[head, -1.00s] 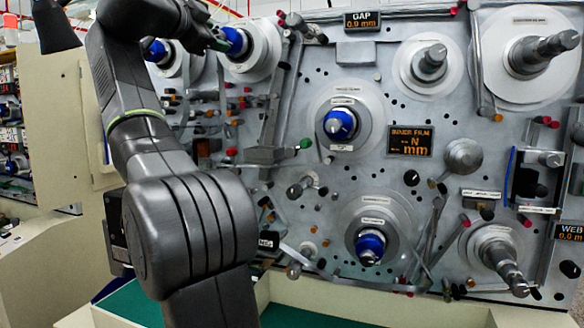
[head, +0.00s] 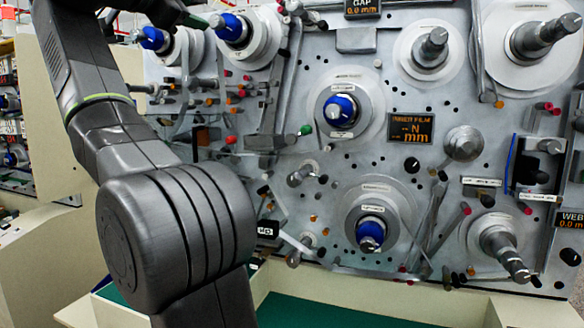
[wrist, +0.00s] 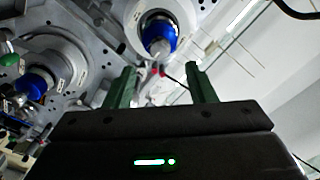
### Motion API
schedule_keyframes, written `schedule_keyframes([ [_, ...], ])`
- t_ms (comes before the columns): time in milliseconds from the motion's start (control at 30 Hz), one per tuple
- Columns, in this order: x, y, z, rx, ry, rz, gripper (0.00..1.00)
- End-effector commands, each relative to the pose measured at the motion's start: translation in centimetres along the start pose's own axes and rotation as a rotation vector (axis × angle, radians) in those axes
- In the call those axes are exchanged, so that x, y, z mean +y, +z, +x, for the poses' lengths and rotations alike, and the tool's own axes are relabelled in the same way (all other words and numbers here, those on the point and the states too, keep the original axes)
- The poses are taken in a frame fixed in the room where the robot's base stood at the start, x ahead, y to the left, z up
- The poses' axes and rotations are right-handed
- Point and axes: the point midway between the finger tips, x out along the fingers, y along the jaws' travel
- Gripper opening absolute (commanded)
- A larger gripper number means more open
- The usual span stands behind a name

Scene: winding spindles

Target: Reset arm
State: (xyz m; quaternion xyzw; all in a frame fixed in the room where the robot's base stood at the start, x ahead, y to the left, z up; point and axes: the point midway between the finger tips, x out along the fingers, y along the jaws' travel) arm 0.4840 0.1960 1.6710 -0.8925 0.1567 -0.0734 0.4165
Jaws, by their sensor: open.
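My gripper shows in the wrist view (wrist: 161,84) with two green fingers spread apart and nothing between them. A blue-tipped spindle (wrist: 158,35) lies beyond the gap, apart from the fingers as far as I can tell. A second blue-tipped spindle (wrist: 33,84) is at the left. In the head view my arm rises on the left and bends at the top edge. A green fingertip shows there near an upper blue-tipped spindle (head: 229,27). Another blue-tipped spindle (head: 153,38) is left of it. The rest of the gripper is cut off or hidden.
The grey machine panel (head: 300,75) fills the middle and right, with more blue spindles (head: 340,111) (head: 370,235), bare metal spindles (head: 432,48) and many protruding rollers. A cream tray with a green floor (head: 330,312) lies below. A cream cabinet (head: 62,125) stands left.

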Motion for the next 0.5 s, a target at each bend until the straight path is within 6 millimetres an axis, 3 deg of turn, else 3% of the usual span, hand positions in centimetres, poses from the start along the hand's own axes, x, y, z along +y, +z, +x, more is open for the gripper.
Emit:
schedule_keyframes([
  [367, 0.1, 0.1, -5.9, -0.003, -0.001, 0.001, 0.50],
  [500, 0.0, -0.1, -4.2, 0.004, 0.004, -0.001, 0.50],
])
